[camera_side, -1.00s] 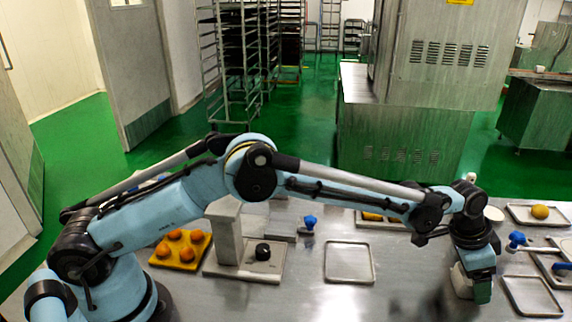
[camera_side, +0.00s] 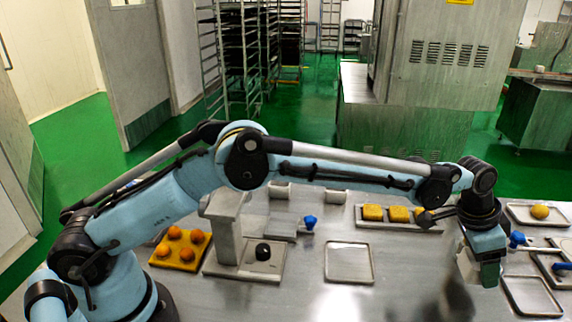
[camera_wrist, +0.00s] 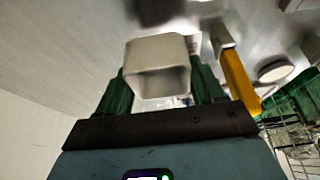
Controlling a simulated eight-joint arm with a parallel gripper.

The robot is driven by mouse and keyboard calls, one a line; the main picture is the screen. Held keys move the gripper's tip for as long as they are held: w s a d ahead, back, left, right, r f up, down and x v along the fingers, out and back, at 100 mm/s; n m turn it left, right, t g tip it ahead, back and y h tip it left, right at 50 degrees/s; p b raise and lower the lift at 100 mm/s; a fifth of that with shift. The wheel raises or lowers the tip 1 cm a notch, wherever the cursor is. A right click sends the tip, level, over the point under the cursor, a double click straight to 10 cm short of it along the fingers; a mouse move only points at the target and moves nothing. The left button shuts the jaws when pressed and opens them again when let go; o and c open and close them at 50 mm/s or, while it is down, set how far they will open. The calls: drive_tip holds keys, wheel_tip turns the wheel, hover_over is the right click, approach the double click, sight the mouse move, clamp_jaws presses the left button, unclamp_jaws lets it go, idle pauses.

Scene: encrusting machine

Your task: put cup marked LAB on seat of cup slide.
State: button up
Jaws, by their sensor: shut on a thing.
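My gripper (camera_side: 480,270) hangs over the right part of the steel table, its green fingers closed on a pale, square-sided cup (camera_side: 464,268). In the wrist view, the cup (camera_wrist: 157,82) sits between the two green fingers with its open end showing. No LAB marking can be read on it. A grey block with a blue knob (camera_side: 309,222) stands mid-table, and another blue knob (camera_side: 517,239) lies right of my gripper; I cannot tell which belongs to the cup slide. The seat cannot be made out.
Two pale cup-like pieces (camera_side: 336,197) stand at the back. A tray of yellow blocks (camera_side: 398,214) is behind my gripper. A press with a black knob (camera_side: 263,251) stands left, beside a yellow tray (camera_side: 162,256).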

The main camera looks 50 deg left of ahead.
drive_tip(key=s+d+r, duration=0.5)
drive_tip(key=s+r, duration=0.2)
drive_tip(key=s, duration=0.3)
drive_tip(key=s+a+r+n+y, duration=0.1)
drive_tip(key=a+r+n, duration=0.15)
drive_tip(key=a, duration=0.75)
drive_tip(key=a+r+n, duration=0.2)
drive_tip(key=a+r, duration=0.2)
drive_tip(key=a, duration=0.6)
drive_tip(key=s+a+n+t+y, duration=0.1)
drive_tip(key=s+a+n, duration=0.1)
drive_tip(key=s+a, duration=0.5)
drive_tip(key=s+a+n+y, duration=0.1)
drive_tip(key=s+a+n, duration=0.25)
drive_tip(key=a, duration=0.55)
drive_tip(key=w+d+f+m+g+h, duration=0.1)
drive_tip(key=d+f+m+h, duration=0.3)
drive_tip(key=d, duration=1.1)
drive_tip(key=d+f+m+y, duration=0.1)
drive_tip(key=d+f+m, duration=0.35)
drive_tip(key=d, duration=1.05)
drive_tip(key=m, duration=0.2)
hover_over(419, 297)
drive_tip(key=s+a, duration=0.1)
drive_tip(key=shift+n, duration=0.25)
wheel_tip(419, 297, down, 5)
drive_tip(key=shift+s+r, duration=0.1)
drive_tip(key=shift+s, duration=0.05)
drive_tip(key=shift+a+f, duration=0.1)
drive_tip(key=shift+f, duration=2.05)
